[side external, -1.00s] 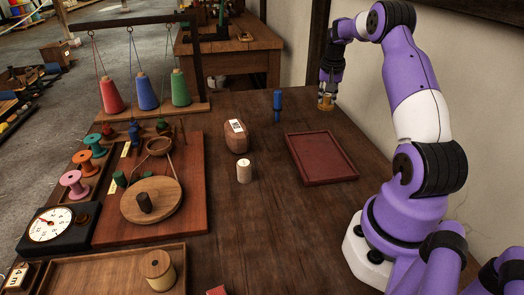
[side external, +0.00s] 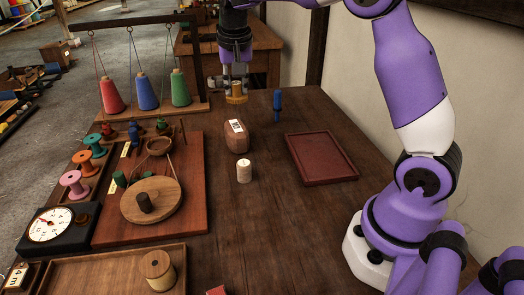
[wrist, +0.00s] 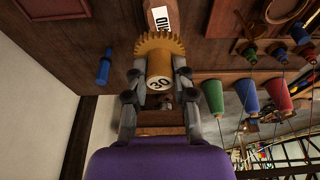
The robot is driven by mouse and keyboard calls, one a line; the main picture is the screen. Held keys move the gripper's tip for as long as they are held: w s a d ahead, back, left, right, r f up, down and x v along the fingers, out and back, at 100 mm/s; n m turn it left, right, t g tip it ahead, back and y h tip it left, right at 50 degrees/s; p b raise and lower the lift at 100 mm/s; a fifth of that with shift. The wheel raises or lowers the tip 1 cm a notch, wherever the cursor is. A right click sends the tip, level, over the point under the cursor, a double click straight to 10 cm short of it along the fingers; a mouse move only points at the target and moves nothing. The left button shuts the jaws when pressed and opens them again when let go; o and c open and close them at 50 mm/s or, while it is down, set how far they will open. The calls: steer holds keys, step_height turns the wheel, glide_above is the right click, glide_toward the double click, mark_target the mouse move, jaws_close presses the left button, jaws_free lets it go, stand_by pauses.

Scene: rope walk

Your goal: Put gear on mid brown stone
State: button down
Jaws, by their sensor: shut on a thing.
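My gripper (side external: 236,86) is shut on a brass-yellow gear (side external: 237,99), held in the air just above and beyond the stone in the side view. The wrist view shows the toothed gear (wrist: 160,43) between my two fingers, with a hub marked 30. The brown stone (side external: 237,143) is a rounded block with a white label on top, standing on the dark table. In the wrist view the stone (wrist: 158,5) shows at the top edge, partly hidden by the gear. The gear and stone look apart.
A blue peg (side external: 278,104) stands right of the stone. A dark red tray (side external: 320,181) lies right, and a cream cylinder (side external: 244,174) stands in front. A rack with hanging cones (side external: 147,93) and a board with a wooden disc (side external: 170,207) are left.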

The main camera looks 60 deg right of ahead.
steer(key=a+r+n, duration=0.2)
steer(key=a, duration=0.6)
glide_above(235, 124)
steer(key=shift+y, duration=0.3)
steer(key=f, duration=0.7)
steer(key=shift+s+a, duration=0.3)
steer(key=shift+s, duration=0.1)
steer(key=shift+f, duration=2.05)
steer(key=shift+f, duration=0.15)
steer(key=c, duration=0.7)
jaws_free()
